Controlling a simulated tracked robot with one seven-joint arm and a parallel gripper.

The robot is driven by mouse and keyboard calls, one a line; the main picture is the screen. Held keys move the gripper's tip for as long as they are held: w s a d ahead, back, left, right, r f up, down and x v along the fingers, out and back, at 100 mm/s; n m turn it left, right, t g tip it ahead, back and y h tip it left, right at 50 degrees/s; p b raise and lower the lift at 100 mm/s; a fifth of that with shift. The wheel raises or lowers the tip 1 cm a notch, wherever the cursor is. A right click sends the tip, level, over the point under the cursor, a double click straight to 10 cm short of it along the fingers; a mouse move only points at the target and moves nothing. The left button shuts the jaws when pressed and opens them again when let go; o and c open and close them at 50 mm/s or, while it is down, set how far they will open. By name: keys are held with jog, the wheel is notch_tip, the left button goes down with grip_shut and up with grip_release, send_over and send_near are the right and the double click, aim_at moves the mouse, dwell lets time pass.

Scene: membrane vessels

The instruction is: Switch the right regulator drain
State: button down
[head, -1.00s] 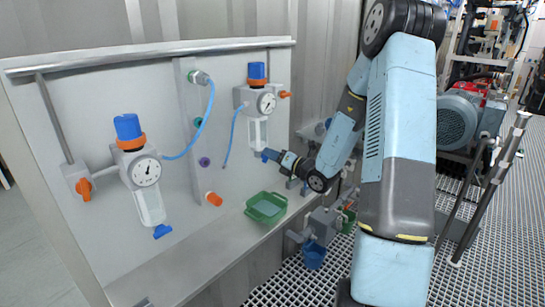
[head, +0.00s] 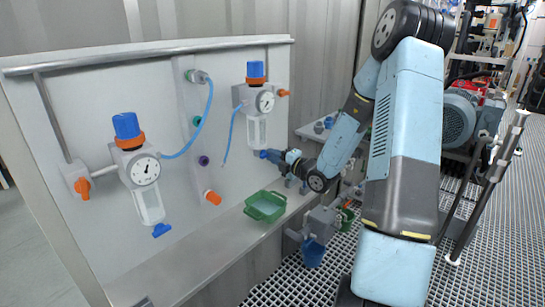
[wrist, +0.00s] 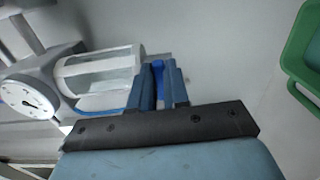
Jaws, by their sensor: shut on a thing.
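The right regulator (head: 262,101) hangs on the grey panel, with a blue knob on top, a round gauge and a clear bowl (head: 256,131). Its blue drain (head: 263,153) is at the bottom of the bowl. My gripper (head: 266,155) reaches it from the right, below the bowl. In the wrist view the gripper (wrist: 165,85) is shut on the blue drain (wrist: 158,75), which shows between the fingers. The clear bowl (wrist: 98,72) lies left of the fingers there, and the gauge (wrist: 28,95) is at the far left. The fingers hide part of the drain.
A green tray (head: 265,206) stands on the ledge below; its edge shows at the right in the wrist view (wrist: 290,50). The left regulator (head: 138,165) and its blue drain (head: 161,230) are further left. A loose blue hose (head: 228,145) hangs beside the right regulator.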

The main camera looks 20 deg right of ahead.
jog(key=shift+a+f+m, duration=0.1)
jog(key=shift+m, duration=0.2)
jog(key=c, duration=1.1)
grip_release()
jog(key=shift+c, duration=0.2)
jog(key=v, duration=1.3)
jog(key=shift+s+d, duration=0.2)
jog(key=shift+s, duration=0.1)
